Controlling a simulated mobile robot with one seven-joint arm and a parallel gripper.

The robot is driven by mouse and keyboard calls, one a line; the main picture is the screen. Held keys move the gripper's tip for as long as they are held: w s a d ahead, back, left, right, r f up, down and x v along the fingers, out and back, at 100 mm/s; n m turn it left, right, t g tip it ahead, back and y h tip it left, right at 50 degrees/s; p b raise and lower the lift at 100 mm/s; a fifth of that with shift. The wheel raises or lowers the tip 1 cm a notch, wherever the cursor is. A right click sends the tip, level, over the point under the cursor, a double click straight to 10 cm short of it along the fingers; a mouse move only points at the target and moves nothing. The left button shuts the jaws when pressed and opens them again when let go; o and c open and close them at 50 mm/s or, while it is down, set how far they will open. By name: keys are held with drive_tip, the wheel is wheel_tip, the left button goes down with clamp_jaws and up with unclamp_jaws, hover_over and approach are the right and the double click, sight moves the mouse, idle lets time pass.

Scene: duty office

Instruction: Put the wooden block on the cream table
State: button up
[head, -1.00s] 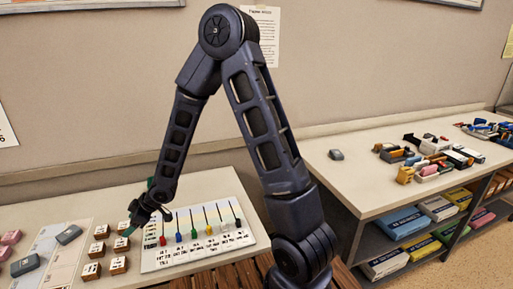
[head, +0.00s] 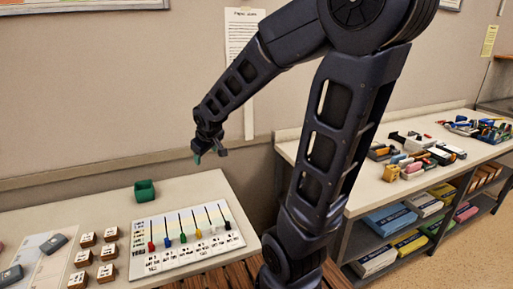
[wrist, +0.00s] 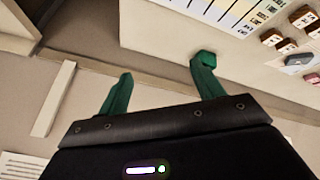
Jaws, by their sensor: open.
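Several small brown wooden blocks with white marked faces (head: 87,240) stand in rows on the left pale cream table (head: 195,185); some also show at the right edge of the wrist view (wrist: 272,37). I cannot tell which one the task means. My gripper (head: 210,155) is raised above and behind that table's back right part, clear of its surface. In the wrist view its two green fingers (wrist: 165,72) are spread, with nothing between them.
A white board with coloured sliders (head: 187,240) lies beside the blocks. The right bench (head: 365,190) holds clutter toward its far end; its near end is bare. A gap separates the tables.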

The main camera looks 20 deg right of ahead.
drive_tip(key=s+d+r+m, duration=0.3)
drive_tip(key=s+d, duration=0.3)
drive_tip(key=s, duration=0.2)
drive_tip(key=s+d+r+m+g, duration=0.1)
drive_tip(key=s+d+r+m, duration=0.2)
drive_tip(key=s+d, duration=0.3)
drive_tip(key=s+r, duration=0.1)
drive_tip(key=s, duration=0.1)
drive_tip(key=shift+s+d+r+g, duration=0.2)
drive_tip(key=shift+s+r+g, duration=0.1)
drive_tip(key=shift+s, duration=0.1)
